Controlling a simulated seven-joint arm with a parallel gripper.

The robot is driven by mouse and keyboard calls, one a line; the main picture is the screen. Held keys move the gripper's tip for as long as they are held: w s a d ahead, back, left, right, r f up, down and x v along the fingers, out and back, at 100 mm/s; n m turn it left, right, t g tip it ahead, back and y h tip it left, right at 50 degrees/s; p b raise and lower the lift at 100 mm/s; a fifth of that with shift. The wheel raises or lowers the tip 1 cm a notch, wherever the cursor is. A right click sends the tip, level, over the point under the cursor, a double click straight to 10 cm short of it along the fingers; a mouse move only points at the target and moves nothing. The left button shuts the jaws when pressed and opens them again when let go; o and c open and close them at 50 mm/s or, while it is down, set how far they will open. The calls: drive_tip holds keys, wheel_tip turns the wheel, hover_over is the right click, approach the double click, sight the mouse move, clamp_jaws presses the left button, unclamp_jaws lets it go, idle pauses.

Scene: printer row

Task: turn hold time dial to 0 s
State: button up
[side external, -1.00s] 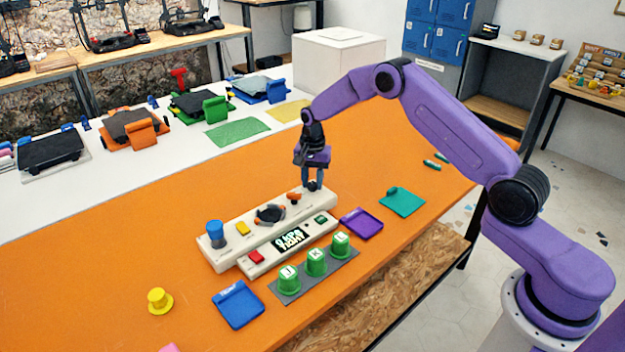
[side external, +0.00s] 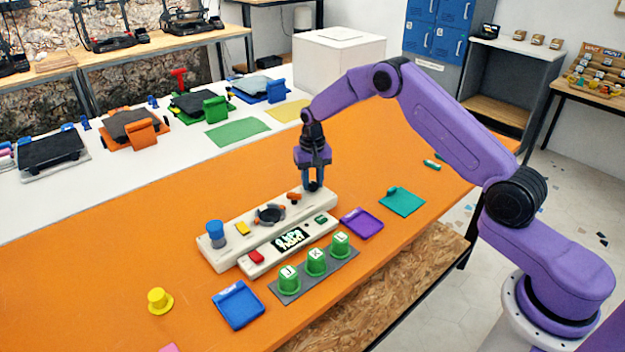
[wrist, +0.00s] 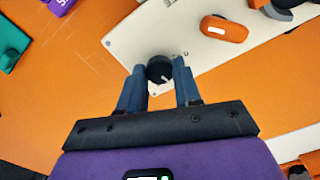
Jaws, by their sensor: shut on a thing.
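The hold time dial appears to be the small black knob (wrist: 159,70) with a white pointer line, at the end of the cream control panel (wrist: 135,38). In the side view the panel (side external: 268,224) lies on the orange table, and the knob is mostly hidden by my fingers. My gripper (wrist: 159,76) points down with its two blue fingers on either side of the knob, shut on it. It also shows in the side view (side external: 313,186) at the panel's far right end. The pointer line slants toward lower right in the wrist view; the scale marks are too small to read.
An orange switch (side external: 294,196), a black round dial (side external: 270,214), a yellow button (side external: 242,228) and a blue knob (side external: 215,230) share the panel. The orange table (side external: 110,275) at left is mostly clear.

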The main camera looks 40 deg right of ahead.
sight(313, 183)
drive_tip(key=n, duration=0.4)
drive_tip(key=shift+n, duration=0.3)
drive_tip(key=n, duration=0.3)
drive_tip(key=shift+n, duration=0.4)
drive_tip(key=n, duration=0.3)
drive_tip(key=shift+n, duration=2.1)
drive_tip(key=o, duration=1)
drive_tip(key=shift+o, duration=0.2)
drive_tip(key=shift+r, duration=0.1)
wheel_tip(313, 183, up, 17)
drive_tip(key=shift+r, duration=0.2)
